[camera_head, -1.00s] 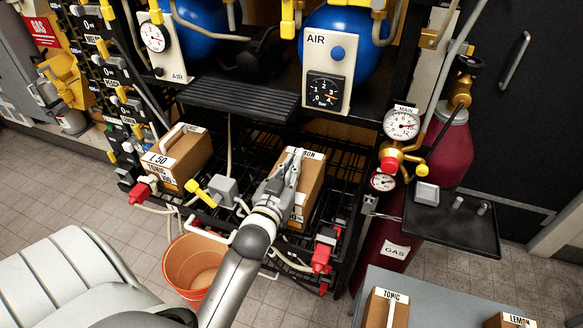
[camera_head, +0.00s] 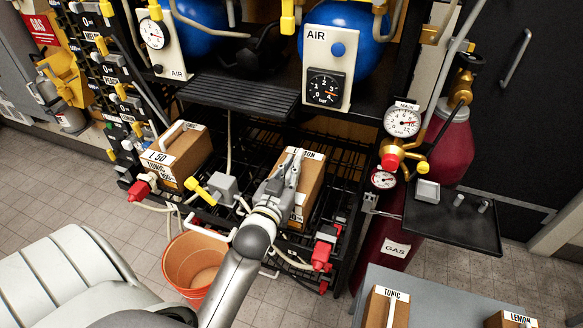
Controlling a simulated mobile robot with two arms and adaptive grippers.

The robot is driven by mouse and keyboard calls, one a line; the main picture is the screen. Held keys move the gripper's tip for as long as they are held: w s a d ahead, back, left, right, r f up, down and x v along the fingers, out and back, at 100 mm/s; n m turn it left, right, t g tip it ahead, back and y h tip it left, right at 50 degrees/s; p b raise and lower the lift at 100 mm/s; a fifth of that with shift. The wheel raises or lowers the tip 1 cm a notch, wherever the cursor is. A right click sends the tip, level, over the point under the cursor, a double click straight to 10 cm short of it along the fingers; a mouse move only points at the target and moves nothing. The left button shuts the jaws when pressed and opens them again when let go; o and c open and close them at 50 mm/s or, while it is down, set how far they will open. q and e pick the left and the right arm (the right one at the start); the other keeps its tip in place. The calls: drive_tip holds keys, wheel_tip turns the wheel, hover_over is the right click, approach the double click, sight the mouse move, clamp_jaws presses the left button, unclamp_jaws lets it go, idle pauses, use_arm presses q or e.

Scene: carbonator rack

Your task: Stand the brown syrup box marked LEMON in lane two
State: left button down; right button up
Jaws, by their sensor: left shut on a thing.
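My left gripper (camera_head: 283,183) is shut on a brown syrup box (camera_head: 309,187) on the black wire rack. The gripper covers much of this box's top and label; only some letters show, ending in "ON". The box looks upright in the lane right of middle; whether its bottom touches the rack is hidden. A second brown box, marked TONIC, (camera_head: 184,153) stands in the rack's left lane. Another box marked LEMON (camera_head: 508,320) is at the bottom right edge of the view, mostly cut off. My right gripper is not in view.
A grey table (camera_head: 432,297) at bottom right bears another TONIC box (camera_head: 384,308). An orange bucket (camera_head: 195,265) stands before the rack. Red connectors (camera_head: 321,256) and hoses are at the rack's front. A black tray (camera_head: 452,222) and a GAS cylinder (camera_head: 392,250) are to the right.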

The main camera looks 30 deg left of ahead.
use_arm(q)
drive_tip(key=shift+r, duration=0.3)
drive_tip(key=c, duration=1.7)
unclamp_jaws()
drive_tip(key=shift+o, duration=0.3)
drive_tip(key=shift+f, duration=0.35)
drive_tip(key=shift+s+d+f, duration=0.15)
drive_tip(key=shift+s, duration=0.3)
drive_tip(key=shift+s+d+f, duration=0.1)
drive_tip(key=shift+s, duration=0.35)
drive_tip(key=shift+o, duration=0.6)
drive_tip(key=v, duration=0.8)
drive_tip(key=shift+s+r, duration=0.2)
drive_tip(key=shift+r, duration=0.15)
drive_tip(key=shift+v, duration=0.95)
drive_tip(key=shift+w+f, duration=0.1)
drive_tip(key=shift+w, duration=0.05)
